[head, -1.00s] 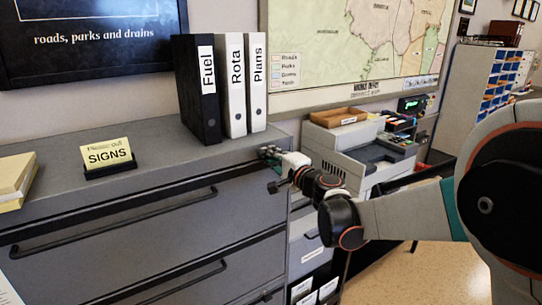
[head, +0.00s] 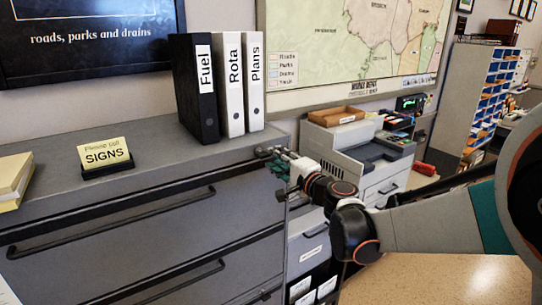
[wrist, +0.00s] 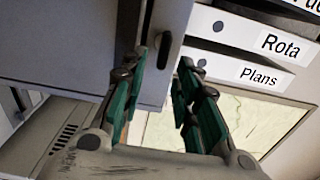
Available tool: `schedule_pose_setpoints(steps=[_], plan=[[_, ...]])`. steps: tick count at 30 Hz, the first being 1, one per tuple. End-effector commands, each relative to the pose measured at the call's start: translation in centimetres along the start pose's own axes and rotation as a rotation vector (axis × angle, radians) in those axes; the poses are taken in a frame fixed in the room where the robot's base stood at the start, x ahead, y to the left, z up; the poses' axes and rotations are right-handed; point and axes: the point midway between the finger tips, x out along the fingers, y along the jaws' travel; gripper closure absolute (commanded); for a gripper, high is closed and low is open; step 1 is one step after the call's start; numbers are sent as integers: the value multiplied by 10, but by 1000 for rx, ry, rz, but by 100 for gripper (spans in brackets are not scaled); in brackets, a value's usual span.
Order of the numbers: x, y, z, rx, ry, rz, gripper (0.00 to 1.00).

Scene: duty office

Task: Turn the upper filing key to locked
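The grey filing cabinet (head: 70,150) fills the left of the head view, with long bar handles on its drawers. My gripper (head: 266,152) is at the top right corner of the cabinet front. In the head view its fingers cover the spot where a key could be. In the wrist view my gripper (wrist: 163,62) is open, with teal fingers apart. A small dark oblong piece (wrist: 165,68), which looks like the upper filing key, shows between the fingertips against the grey cabinet. I cannot tell whether the fingers touch it, or its lock position.
Binders Fuel (head: 194,90), Rota (head: 229,85) and Plans (head: 252,80) stand on the cabinet top near my gripper. A SIGNS card (head: 103,154) stands farther left. A grey printer (head: 350,150) is right of the cabinet, behind my arm.

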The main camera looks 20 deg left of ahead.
Motion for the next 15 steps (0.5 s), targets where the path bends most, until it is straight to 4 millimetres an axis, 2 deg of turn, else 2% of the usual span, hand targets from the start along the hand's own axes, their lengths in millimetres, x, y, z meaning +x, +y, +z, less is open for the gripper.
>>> schedule_pose_setpoints(steps=[1,6,10,15], plan=[[-12,0,-1,0,2,0,71],[-45,0,0,0,2,0,71],[-64,0,-1,0,2,0,71],[-75,0,0,0,0,0,71]])
